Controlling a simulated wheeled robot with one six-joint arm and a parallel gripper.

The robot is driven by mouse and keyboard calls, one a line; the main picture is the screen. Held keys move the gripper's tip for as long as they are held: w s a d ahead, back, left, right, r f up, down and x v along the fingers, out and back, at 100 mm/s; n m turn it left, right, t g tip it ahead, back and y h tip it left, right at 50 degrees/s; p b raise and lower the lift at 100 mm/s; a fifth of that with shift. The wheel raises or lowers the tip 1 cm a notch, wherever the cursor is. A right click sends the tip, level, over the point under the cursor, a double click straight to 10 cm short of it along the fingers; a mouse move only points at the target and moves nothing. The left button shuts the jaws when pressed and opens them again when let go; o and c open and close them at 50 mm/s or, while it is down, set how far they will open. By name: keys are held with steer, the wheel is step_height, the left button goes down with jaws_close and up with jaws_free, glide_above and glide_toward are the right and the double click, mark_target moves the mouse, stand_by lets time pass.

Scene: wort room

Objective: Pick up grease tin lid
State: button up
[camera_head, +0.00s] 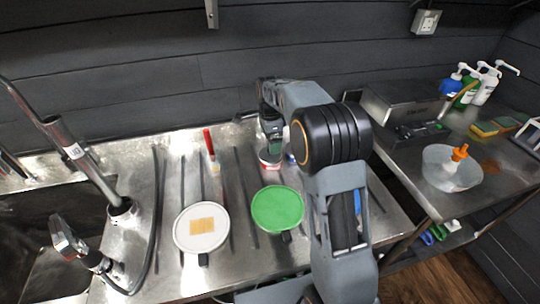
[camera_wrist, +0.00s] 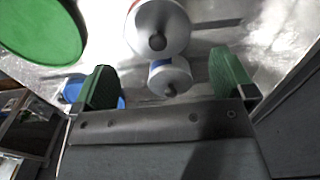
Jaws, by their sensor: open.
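My gripper (camera_head: 271,146) points down over the steel worktop, its lower end partly hidden behind a tin. In the wrist view its two green-padded fingers (camera_wrist: 168,80) stand wide apart with nothing clamped. A small round silver-white lid with a dark knob (camera_wrist: 170,76) lies between them, on a body with blue and red edging. A larger silver-white knobbed lid (camera_wrist: 158,27) with a red edge sits just beyond it, close beside or touching. In the head view a red and white tin (camera_head: 269,162) shows below the gripper. No label tells me which lid is the grease tin's.
A red-handled tool (camera_head: 209,143) stands left. A faucet (camera_head: 90,170) and sink are further left. A second bench with bottles (camera_head: 485,85) stands right.

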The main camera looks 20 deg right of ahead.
steer(key=shift+s+a+f, duration=0.1)
steer(key=shift+f, duration=2.6)
steer(key=shift+c, duration=0.2)
steer(key=c, duration=0.7)
steer(key=shift+c, duration=0.2)
steer(key=shift+r, duration=0.1)
